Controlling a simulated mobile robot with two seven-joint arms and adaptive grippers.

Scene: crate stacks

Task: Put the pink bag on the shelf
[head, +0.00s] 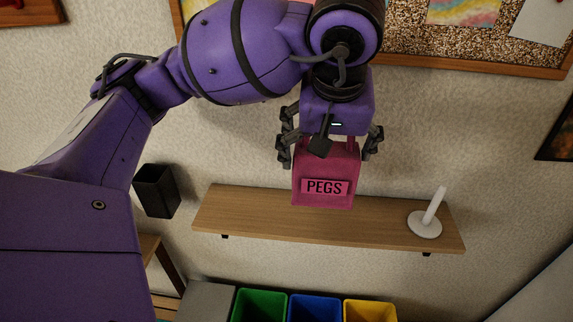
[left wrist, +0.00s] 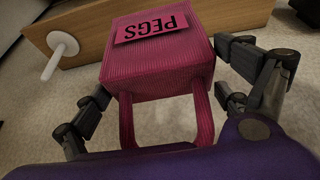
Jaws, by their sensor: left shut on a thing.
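The pink bag (head: 325,172) has a "PEGS" label and hangs upright below my left gripper (head: 328,146). The left gripper is shut on the bag's handles at the top. In the left wrist view the bag (left wrist: 160,68) fills the middle, its two handles running down between the fingers of the left gripper (left wrist: 165,105). The wooden wall shelf (head: 245,212) lies behind and below the bag in the head view, and it also shows in the left wrist view (left wrist: 100,22). I cannot tell whether the bag touches the shelf. My right gripper is not in view.
A white holder with an upright rod (head: 425,225) stands at the shelf's right end. The left part of the shelf is bare. A black bin-like box (head: 157,190) is on the wall at left. Green (head: 259,306), blue (head: 315,308) and yellow (head: 370,311) bins stand below. A corkboard (head: 460,52) hangs above.

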